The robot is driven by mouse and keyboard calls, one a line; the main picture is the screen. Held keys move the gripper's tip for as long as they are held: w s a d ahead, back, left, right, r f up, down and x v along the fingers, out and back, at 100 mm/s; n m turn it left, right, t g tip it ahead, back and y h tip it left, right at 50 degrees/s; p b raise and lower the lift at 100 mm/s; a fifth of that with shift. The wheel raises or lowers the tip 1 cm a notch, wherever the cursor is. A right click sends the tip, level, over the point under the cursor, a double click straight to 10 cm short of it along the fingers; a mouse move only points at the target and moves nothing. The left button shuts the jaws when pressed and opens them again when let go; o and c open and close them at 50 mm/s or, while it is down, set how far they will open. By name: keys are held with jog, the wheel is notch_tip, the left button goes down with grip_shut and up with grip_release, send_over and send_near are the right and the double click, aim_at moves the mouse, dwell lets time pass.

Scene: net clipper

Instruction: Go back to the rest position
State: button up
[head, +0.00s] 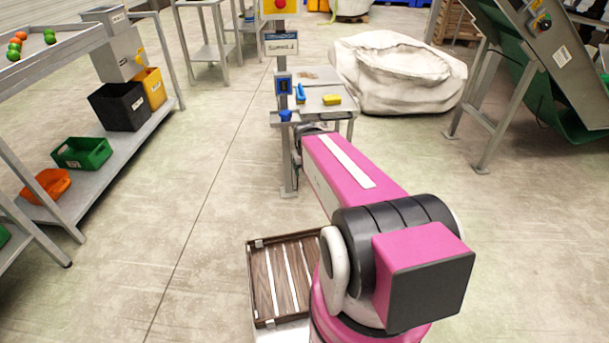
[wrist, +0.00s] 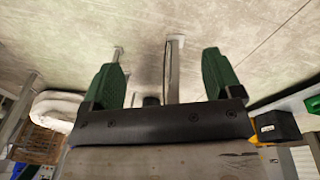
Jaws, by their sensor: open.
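My gripper (wrist: 162,62) shows in the wrist view as two green fingers spread wide apart. Nothing is held between them. Pale concrete floor and a grey metal post (wrist: 174,75) show beyond the fingers. In the head view my pink arm stretches forward to the small metal clipper table (head: 335,107), and its end is hidden behind the arm's own link near the table's front.
A blue item (head: 300,93) and a yellow item (head: 332,100) lie on the clipper table. A white bulk bag (head: 400,75) stands behind it. A slatted wooden crate (head: 262,285) is low beside my arm. A shelf rack (head: 140,135) stands left; floor between is clear.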

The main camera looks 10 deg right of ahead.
jog(key=shift+s+a+f+m+g+y, duration=0.1)
jog(key=shift+s+a+m+g+y, duration=0.2)
jog(key=shift+s+a, duration=0.35)
jog(key=shift+s+a+m+g+y, duration=0.25)
jog(key=shift+s+a+g, duration=0.2)
jog(key=shift+s, duration=0.4)
